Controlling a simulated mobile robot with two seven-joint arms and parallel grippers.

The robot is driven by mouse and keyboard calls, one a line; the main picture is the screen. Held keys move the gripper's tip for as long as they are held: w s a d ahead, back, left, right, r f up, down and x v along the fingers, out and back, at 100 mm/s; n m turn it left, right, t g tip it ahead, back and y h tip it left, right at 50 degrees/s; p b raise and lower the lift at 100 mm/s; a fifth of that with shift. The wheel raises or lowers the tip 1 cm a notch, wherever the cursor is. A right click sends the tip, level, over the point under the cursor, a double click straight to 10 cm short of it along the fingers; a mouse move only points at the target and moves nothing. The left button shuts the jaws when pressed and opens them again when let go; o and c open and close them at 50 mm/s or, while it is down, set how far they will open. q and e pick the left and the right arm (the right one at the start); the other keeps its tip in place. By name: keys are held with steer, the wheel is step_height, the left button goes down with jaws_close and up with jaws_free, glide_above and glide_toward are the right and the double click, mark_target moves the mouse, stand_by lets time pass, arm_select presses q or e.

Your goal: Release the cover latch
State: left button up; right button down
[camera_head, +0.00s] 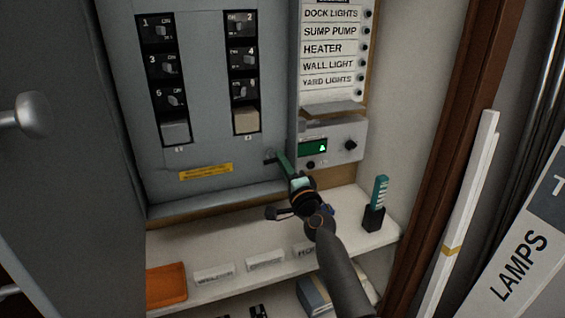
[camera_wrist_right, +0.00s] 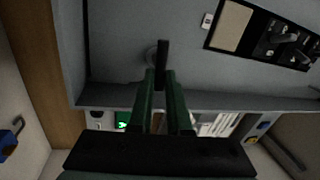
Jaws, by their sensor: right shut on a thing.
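The grey panel cover (camera_head: 215,160) fills the upper left of the head view, with a small dark latch (camera_head: 269,157) near its lower right corner. In the right wrist view the latch (camera_wrist_right: 162,54) is a dark bar standing out from a round base on the grey cover. My right gripper (camera_head: 280,159) reaches up to the latch from below. In the wrist view its two green fingers (camera_wrist_right: 159,76) are on either side of the bar, shut on it. Their tips hide part of the latch in the head view. My left gripper is not in view.
A control box with a green display (camera_head: 313,148) is just right of the latch. A white shelf (camera_head: 215,240) below holds an orange tray (camera_head: 166,283), several labels and a black holder (camera_head: 374,217) with a teal item. An open grey door (camera_head: 60,200) stands at left.

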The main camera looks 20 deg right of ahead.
stand_by(0.3)
steer(key=c, duration=0.9)
jaws_free()
steer(key=shift+s, duration=0.1)
steer(key=shift+s+d+f+p, duration=0.1)
steer(key=shift+s+f+p, duration=0.35)
steer(key=shift+s, duration=1.55)
steer(key=shift+s+d+f+p, duration=0.15)
steer(key=shift+s+f+p, duration=0.3)
steer(key=shift+s, duration=1.6)
steer(key=shift+s+d+f+p, duration=0.1)
steer(key=shift+s+f+p, duration=0.35)
steer(key=shift+s, duration=1.55)
steer(key=shift+r, duration=0.1)
